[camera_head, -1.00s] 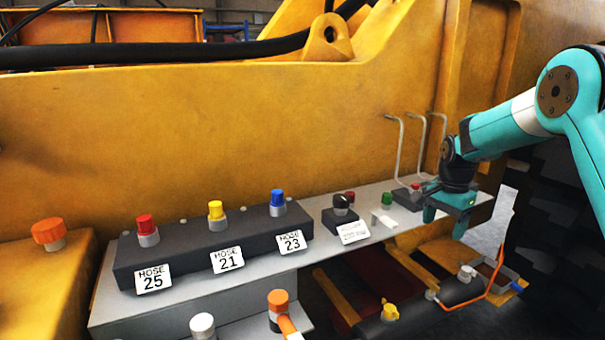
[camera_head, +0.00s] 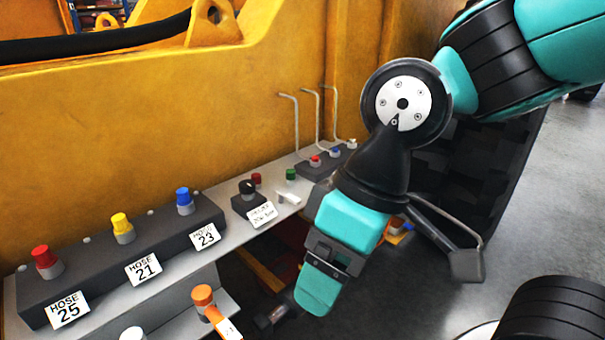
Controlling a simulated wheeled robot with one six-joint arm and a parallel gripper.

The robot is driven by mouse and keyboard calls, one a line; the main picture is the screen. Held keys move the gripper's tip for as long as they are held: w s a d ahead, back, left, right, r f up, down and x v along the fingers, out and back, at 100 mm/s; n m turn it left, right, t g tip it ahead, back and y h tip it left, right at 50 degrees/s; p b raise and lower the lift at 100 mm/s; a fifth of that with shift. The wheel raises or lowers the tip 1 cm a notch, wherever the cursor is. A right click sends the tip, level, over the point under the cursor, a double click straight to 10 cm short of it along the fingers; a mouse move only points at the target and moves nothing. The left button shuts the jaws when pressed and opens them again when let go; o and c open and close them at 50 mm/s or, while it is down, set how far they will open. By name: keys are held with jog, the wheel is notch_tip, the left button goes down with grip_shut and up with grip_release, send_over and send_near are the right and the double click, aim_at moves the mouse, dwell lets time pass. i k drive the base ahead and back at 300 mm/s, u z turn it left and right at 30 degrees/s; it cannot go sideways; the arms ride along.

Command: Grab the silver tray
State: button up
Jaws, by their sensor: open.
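I cannot make out a silver tray in the head view. My gripper (camera_head: 318,288) hangs in the middle of the picture, pointing down and to the left. It is open, and I see nothing held in it. It appears in front of the lower right side of the long grey control shelf (camera_head: 135,300). One teal finger shows clearly; the other is hidden or hard to make out. My wrist and arm cover part of the area behind.
The shelf bears a dark block with red (camera_head: 42,257), yellow (camera_head: 121,222) and blue (camera_head: 184,195) caps. Thin bent levers (camera_head: 297,125) rise at its far end. An orange-handled valve (camera_head: 204,297) sits lower. Open grey floor (camera_head: 540,215) lies to the right.

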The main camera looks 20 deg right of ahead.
aim_at(399, 222)
jog(key=z, duration=2.15)
jog(key=i, duration=2.35)
jog(key=u, duration=3.25)
